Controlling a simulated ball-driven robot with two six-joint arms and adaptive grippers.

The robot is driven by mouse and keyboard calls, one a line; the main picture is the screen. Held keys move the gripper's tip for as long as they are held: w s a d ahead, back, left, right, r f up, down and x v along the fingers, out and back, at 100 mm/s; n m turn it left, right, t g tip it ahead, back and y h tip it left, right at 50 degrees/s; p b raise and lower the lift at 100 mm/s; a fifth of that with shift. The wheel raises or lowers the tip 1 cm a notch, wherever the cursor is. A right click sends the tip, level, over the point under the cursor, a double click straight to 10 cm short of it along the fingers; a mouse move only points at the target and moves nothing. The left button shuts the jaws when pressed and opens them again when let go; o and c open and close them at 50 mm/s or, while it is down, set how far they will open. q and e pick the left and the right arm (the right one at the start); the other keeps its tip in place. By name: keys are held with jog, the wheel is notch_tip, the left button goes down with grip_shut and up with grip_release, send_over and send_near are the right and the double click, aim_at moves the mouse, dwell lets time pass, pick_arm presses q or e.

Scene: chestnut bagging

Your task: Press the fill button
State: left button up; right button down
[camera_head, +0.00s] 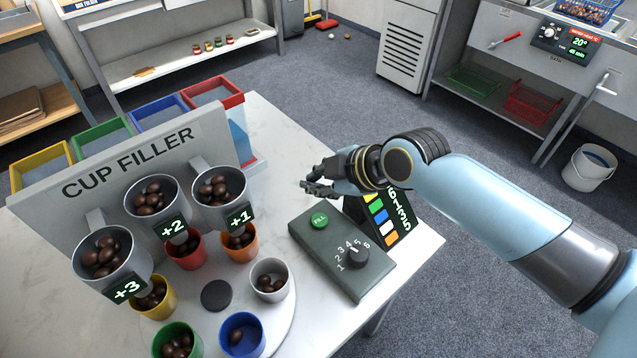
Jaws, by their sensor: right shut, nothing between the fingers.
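The green FILL button (319,221) sits on the upper left part of a dark green control box (341,257) on the white table. A black dial (357,258) with numbers around it is on the same box. My right gripper (309,188) is shut and empty. It shows just above the button in the picture, apart from it, with the fingers pointing left. My left gripper is not in view.
The cup filler panel (215,135) carries hoppers of chestnuts marked +1, +2 and +3. Colored cups, including a blue cup (242,335), stand on a round platform below. A display with colored squares (386,217) stands behind the control box, partly behind my arm.

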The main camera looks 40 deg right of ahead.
jog(key=f, duration=0.1)
jog(key=b, duration=0.7)
send_over(318, 222)
notch_tip(318, 222, down, 7)
jog(key=shift+a+r, duration=0.1)
jog(key=shift+r, duration=0.05)
pick_arm(q)
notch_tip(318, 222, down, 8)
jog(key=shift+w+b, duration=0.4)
jog(key=shift+b, duration=0.05)
pick_arm(e)
jog(key=shift+f, duration=0.55)
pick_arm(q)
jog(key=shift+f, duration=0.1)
pick_arm(e)
jog(key=shift+f, duration=0.15)
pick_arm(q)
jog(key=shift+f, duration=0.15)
pick_arm(e)
jog(key=shift+f, duration=0.25)
